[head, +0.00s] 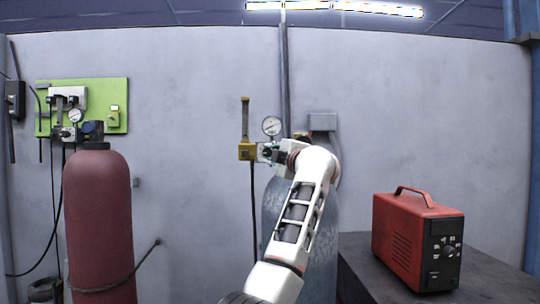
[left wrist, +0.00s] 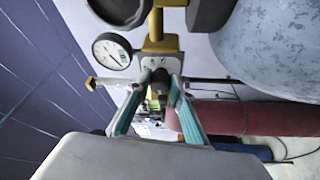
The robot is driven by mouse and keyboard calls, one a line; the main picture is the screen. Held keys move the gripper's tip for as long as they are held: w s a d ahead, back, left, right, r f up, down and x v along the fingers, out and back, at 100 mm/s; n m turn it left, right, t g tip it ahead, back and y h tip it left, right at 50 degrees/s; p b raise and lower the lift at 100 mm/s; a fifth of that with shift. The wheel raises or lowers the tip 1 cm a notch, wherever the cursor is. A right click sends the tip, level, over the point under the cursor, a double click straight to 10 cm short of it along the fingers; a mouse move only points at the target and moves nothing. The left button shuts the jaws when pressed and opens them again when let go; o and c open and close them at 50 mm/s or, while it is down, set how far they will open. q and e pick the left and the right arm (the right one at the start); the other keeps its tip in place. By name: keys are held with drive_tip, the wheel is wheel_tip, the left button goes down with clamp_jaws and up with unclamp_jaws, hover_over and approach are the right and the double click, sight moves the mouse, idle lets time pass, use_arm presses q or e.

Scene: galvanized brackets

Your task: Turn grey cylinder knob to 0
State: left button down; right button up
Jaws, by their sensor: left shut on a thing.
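The grey cylinder (head: 270,205) stands against the wall, largely hidden behind my left arm. Its regulator has a round white gauge (head: 272,126), also seen in the left wrist view (left wrist: 112,52), and a yellow flow meter (head: 246,150). My left gripper (left wrist: 160,80) is at the regulator, below and right of the gauge in the left wrist view. Its teal fingers are shut on the small knob (left wrist: 160,65), one finger at each side. The knob's markings are too small to read. In the head view my wrist hides most of this contact. My right gripper is not in view.
A red cylinder (head: 97,220) with its own regulator stands at the left before a green wall panel (head: 105,92). A red welding unit (head: 405,240) sits on a dark table (head: 360,285) at the right. A hose (head: 253,215) hangs below the flow meter.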

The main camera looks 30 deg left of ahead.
use_arm(q)
drive_tip(key=shift+n, duration=0.4)
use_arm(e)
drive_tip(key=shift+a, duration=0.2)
use_arm(q)
drive_tip(key=c, duration=1.8)
unclamp_jaws()
drive_tip(key=shift+o, duration=0.2)
